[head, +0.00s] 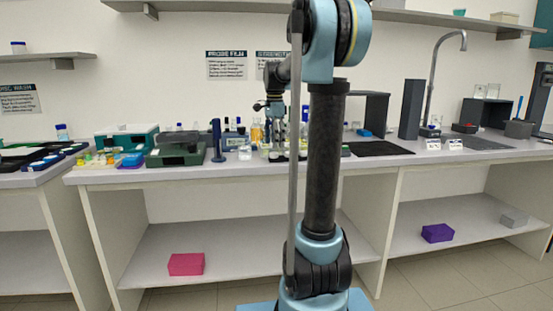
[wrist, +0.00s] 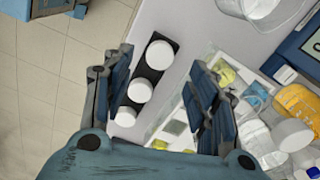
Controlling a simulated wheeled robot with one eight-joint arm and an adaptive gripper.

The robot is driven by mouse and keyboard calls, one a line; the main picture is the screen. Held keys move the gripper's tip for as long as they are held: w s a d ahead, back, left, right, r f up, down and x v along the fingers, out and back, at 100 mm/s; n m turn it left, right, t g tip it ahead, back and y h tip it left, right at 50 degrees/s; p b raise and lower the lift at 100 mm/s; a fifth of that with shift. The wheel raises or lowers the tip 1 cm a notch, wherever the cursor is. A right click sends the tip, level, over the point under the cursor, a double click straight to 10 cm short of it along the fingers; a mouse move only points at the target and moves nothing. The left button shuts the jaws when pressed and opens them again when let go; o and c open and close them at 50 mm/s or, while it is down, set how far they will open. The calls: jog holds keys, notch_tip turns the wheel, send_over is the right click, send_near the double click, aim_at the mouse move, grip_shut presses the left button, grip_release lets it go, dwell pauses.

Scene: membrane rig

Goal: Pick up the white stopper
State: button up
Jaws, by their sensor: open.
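In the wrist view, white round pieces stand in a row on a narrow black holder (wrist: 166,46) at the bench edge. They are a far white round top (wrist: 159,54), a middle one (wrist: 140,90) and a near one (wrist: 125,116). I cannot tell which is the white stopper. My gripper (wrist: 161,62) is open above the row, with one finger on each side and nothing held. The row lies nearer the left finger. In the head view my gripper is small above the bench, partly hidden by my arm, and the white pieces cannot be made out.
In the wrist view a pale tray (wrist: 172,104) with yellow and grey pieces lies right of the row. A clear vessel (wrist: 268,12), an orange-filled beaker (wrist: 298,100) and a blue device (wrist: 300,50) stand further right. Open floor (wrist: 50,75) lies left of the bench edge.

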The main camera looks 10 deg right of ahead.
aim_at(274, 153)
jog(key=shift+a+f, duration=0.15)
jog(key=shift+f, duration=2.2)
jog(key=shift+c, duration=0.3)
jog(key=c, duration=0.8)
